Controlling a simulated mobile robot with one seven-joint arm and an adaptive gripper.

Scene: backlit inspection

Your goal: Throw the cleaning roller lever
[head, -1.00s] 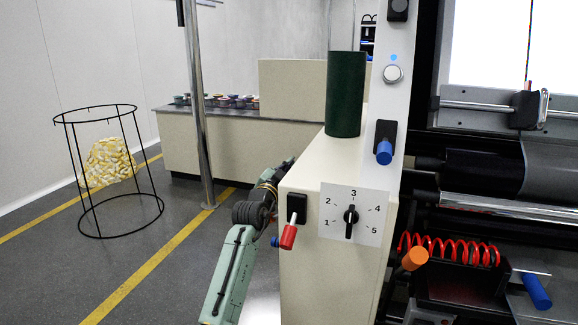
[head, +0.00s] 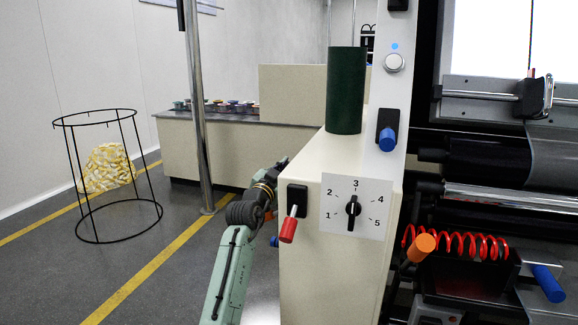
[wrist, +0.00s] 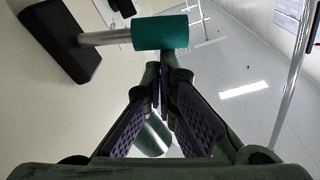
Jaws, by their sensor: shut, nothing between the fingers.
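In the wrist view a lever with a teal cylindrical handle (wrist: 160,32) on a metal rod sticks out from a black plate (wrist: 62,42) on a pale panel. My gripper (wrist: 163,80) is shut and empty, its fingertips close to the handle's underside in the picture; I cannot tell whether they touch. In the head view my gripper (head: 274,175) is at the left edge of the cream cabinet (head: 310,270). The teal handle is not visible there. Other levers show: red (head: 288,230), blue (head: 387,139), orange (head: 424,247) and a lower blue one (head: 547,283). None carries a readable label.
A numbered dial (head: 353,209) is on the cabinet front, and a dark green cylinder (head: 346,90) stands on top. A metal post (head: 199,120) and a wire frame stand (head: 70,180) are to the left. Open floor lies between the stand and my arm.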

